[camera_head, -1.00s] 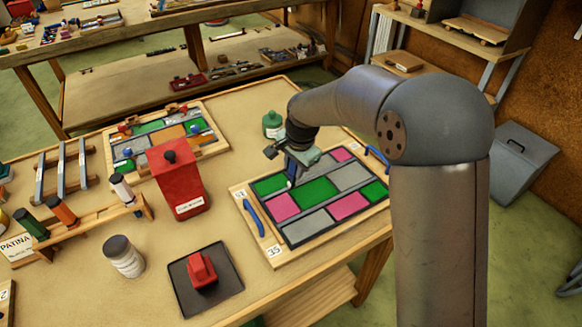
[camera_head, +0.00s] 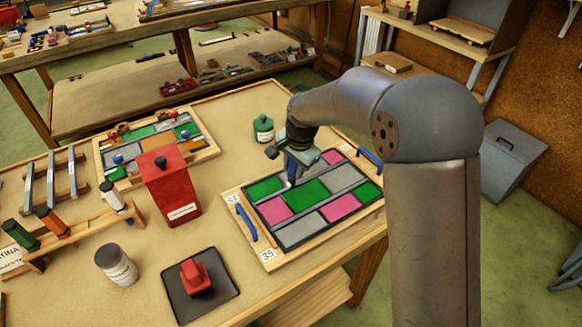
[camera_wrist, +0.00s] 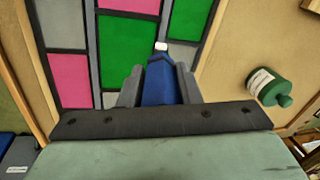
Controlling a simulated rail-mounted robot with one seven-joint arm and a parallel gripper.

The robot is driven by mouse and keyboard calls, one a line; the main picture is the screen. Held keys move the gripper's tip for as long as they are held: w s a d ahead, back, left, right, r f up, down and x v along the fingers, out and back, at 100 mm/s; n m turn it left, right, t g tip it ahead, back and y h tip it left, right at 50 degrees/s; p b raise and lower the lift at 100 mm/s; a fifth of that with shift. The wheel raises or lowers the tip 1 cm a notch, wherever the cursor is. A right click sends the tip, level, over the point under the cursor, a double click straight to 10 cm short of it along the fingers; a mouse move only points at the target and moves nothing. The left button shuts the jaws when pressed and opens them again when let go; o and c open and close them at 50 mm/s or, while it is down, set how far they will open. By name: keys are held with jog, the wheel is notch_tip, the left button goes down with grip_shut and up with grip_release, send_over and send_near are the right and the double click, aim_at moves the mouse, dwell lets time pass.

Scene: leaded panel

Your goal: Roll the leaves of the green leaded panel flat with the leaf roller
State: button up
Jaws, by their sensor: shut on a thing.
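The leaded panel (camera_head: 307,193) of green, pink and grey panes lies on a wooden board at the table's front right. Its green and pink panes and dark leads also show in the wrist view (camera_wrist: 128,50). My gripper (camera_head: 295,162) is over the panel's back edge area, shut on the blue-handled leaf roller (camera_wrist: 160,82). The roller points down at the panel, and its white tip lies by a dark lead beside a green pane. I cannot tell whether the tip touches the lead. My gripper's fingers (camera_wrist: 158,78) flank the blue handle.
A green bottle (camera_head: 263,128) stands just behind the panel. Blue handles (camera_head: 246,222) sit on the board's sides. A red box (camera_head: 170,185), a red block on a dark pad (camera_head: 196,277) and a second panel (camera_head: 158,140) are to the left.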

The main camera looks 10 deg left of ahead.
jog(key=shift+w+d, duration=0.1)
jog(key=shift+w+d, duration=0.55)
jog(key=shift+w, duration=0.05)
dwell(0.4)
jog(key=shift+w+d, duration=0.65)
jog(key=shift+w, duration=0.1)
jog(key=shift+w+d, duration=0.55)
jog(key=shift+d, duration=0.05)
jog(key=shift+w+d+p, duration=0.3)
jog(key=shift+w+d, duration=0.35)
jog(key=shift+w, duration=0.05)
jog(key=shift+d, duration=0.1)
